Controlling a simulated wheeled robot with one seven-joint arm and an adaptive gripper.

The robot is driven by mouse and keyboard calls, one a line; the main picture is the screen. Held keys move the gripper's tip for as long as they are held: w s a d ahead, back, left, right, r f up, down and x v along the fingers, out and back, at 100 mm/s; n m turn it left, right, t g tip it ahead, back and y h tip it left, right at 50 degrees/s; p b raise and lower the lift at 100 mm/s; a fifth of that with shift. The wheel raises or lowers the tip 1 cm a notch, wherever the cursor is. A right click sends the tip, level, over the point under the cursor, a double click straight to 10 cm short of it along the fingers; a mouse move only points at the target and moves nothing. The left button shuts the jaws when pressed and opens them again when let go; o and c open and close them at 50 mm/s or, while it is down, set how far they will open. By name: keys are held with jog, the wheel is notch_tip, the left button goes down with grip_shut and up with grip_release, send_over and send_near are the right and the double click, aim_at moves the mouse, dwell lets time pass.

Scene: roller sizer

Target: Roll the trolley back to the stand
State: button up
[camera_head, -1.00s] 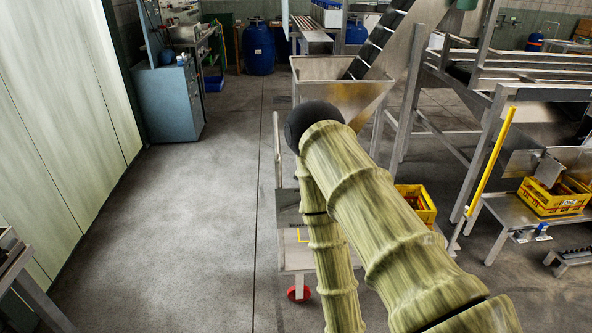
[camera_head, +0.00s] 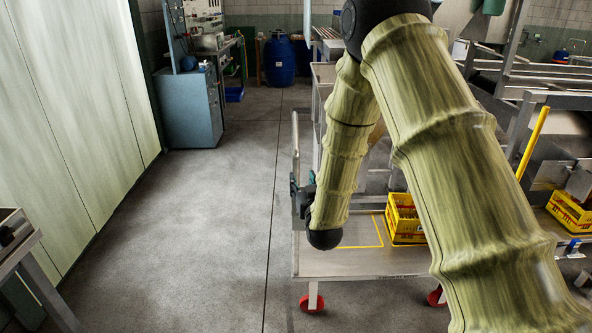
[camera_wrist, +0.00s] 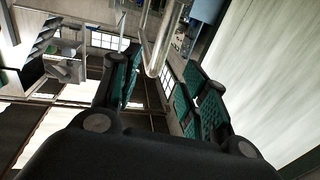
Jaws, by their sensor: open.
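The trolley has a grey metal deck (camera_head: 345,263), red wheels (camera_head: 311,304) and an upright tube handle (camera_head: 296,140) at its left side. A yellow crate (camera_head: 404,219) sits on the deck, beside a yellow outline marked on it. My gripper (camera_head: 300,192) is at the handle, seen side-on and partly hidden by my arm. In the wrist view my open gripper (camera_wrist: 155,90) has its teal-padded fingers on either side of the shiny handle tube (camera_wrist: 163,42), apart from it as far as I can tell. I cannot tell which structure is the stand.
A steel table (camera_head: 552,222) with another yellow crate (camera_head: 571,209) stands at the right. A blue-grey cabinet (camera_head: 190,107) and a blue barrel (camera_head: 279,62) are at the back.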

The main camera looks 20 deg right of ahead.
aim_at(297, 168)
jog(key=w, duration=0.7)
jog(key=w+d+p, duration=0.1)
jog(key=w, duration=0.2)
jog(key=shift+w+f, duration=0.1)
jog(key=shift+w, duration=0.1)
grip_shut()
